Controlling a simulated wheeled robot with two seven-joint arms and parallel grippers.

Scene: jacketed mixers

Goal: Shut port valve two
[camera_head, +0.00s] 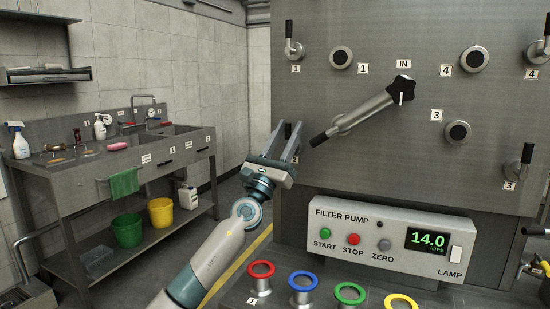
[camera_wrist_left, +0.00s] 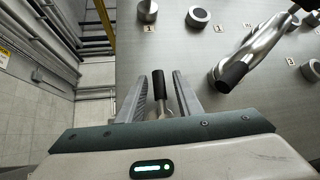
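Port valve two is a small lever with a black grip (camera_wrist_left: 159,84) and a metal stem on the grey panel (camera_head: 330,185). In the left wrist view its grip points up and stands between my left gripper's two fingers (camera_wrist_left: 160,97), with a visible gap on both sides. In the head view my left gripper (camera_head: 286,141) is at the panel's left side, and its fingers mostly hide the lever (camera_head: 288,130). A small "2" label is partly hidden behind the fingers. My left gripper is open around the lever. My right gripper is not in view.
A swing pipe (camera_head: 362,112) runs from a black star knob (camera_head: 401,88) down-left, its black end (camera_head: 318,139) just right of my left gripper. Valve one (camera_head: 293,48) is above. The filter pump box (camera_head: 390,235) and coloured rings (camera_head: 304,281) are below. A sink bench (camera_head: 75,170) stands left.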

